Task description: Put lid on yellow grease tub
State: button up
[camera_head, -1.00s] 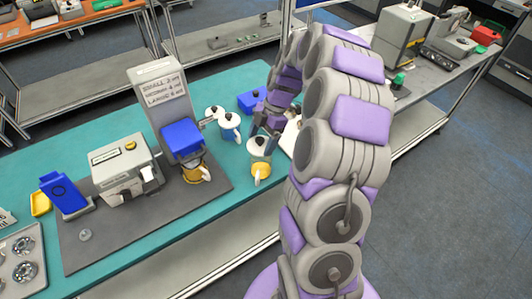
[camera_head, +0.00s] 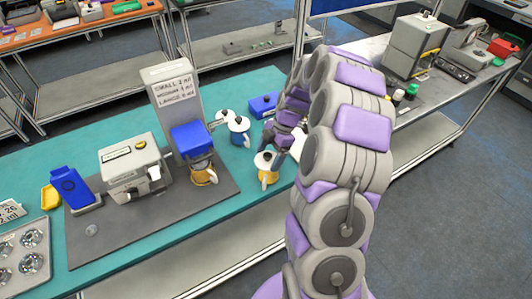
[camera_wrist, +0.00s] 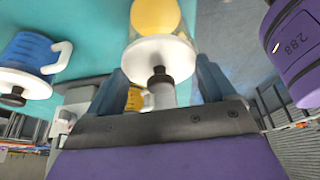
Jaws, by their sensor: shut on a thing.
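The yellow grease tub (camera_head: 267,177) stands upright near the front edge of the teal table. The white lid (camera_wrist: 160,52) with a dark knob is at its mouth; in the wrist view the tub's clear wall and yellow content (camera_wrist: 156,16) show beyond it. The lid looks level and against the tub, but I cannot tell if it is fully seated. My gripper (camera_wrist: 165,88) has one finger on each side of the lid and is shut on it. In the head view my gripper (camera_head: 279,142) reaches down right beside the tub, and my arm hides part of it.
A lidded blue tub (camera_head: 239,134) stands just behind left. A blue box (camera_head: 263,104) lies further back. A dispenser with a blue head (camera_head: 194,139) and a yellow cup (camera_head: 204,175) under it are to the left, on a dark mat (camera_head: 220,194).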

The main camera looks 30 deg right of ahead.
jog(key=shift+d+f, duration=0.1)
jog(key=shift+d, duration=0.8)
jog(key=shift+a, duration=1.3)
jog(key=shift+d, duration=0.8)
jog(key=shift+a+r+b, duration=0.2)
jog(key=shift+a+b, duration=0.4)
jog(key=shift+a, duration=0.25)
jog(key=shift+d, duration=0.55)
jog(key=shift+a+b, duration=0.3)
jog(key=shift+d, duration=0.3)
